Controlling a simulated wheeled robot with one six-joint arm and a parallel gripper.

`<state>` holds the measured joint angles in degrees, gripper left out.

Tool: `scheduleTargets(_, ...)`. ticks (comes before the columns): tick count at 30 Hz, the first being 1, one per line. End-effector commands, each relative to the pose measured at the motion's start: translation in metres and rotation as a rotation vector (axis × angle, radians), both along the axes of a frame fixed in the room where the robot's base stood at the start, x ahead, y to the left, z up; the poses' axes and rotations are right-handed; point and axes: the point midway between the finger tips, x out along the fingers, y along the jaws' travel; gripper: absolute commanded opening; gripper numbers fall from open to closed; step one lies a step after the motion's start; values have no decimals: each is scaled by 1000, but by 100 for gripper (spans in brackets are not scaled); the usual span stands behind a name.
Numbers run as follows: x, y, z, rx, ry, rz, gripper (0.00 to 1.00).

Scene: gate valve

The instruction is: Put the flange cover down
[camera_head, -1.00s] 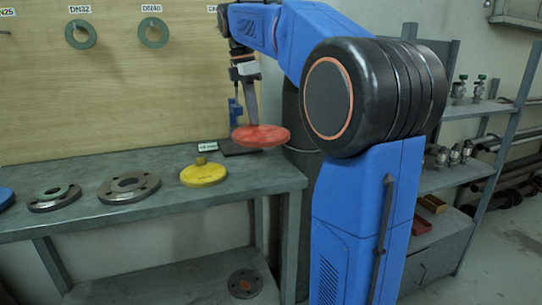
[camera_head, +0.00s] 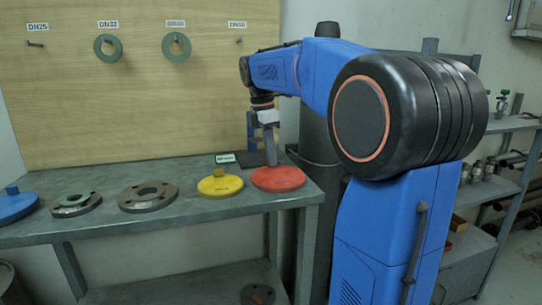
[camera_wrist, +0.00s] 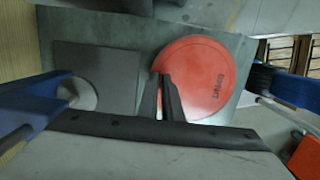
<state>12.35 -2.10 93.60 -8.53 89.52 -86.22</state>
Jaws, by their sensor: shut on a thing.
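The flange cover is a round red disc (camera_head: 280,179) at the right end of the grey workbench (camera_head: 250,204). It lies flat at bench level, right of the yellow cover; I cannot tell whether it bears fully on the bench. My gripper (camera_head: 271,161) points down at its rear and is shut on its grip, which the fingers hide. In the wrist view the red disc (camera_wrist: 205,65), with dark lettering, spreads behind and right of my narrow dark fingers (camera_wrist: 163,82).
A yellow cover (camera_head: 220,187) stands close left of the red one. A dark flat plate (camera_head: 250,158) lies behind, next to a label. Gaskets hang on the board.

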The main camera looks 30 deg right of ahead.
Motion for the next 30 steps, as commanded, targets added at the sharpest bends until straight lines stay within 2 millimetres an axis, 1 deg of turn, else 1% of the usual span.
scheduleTargets(4, 0, 0, -2, 0, 1, 0, 0)
scheduleTargets(6, 0, 0, -2, 0, 0, 0, 17)
scheduleTargets(7, 0, 0, -2, 0, 0, 0, 24)
scheduleTargets(15, 0, 0, -2, 0, 0, 0, 24)
scheduleTargets(19, 0, 0, 3, 0, 0, 0, 24)
scheduleTargets(23, 2, 3, 18, 0, -2, 1, 24)
scheduleTargets(30, 4, 9, 64, -1, -3, 0, 24)
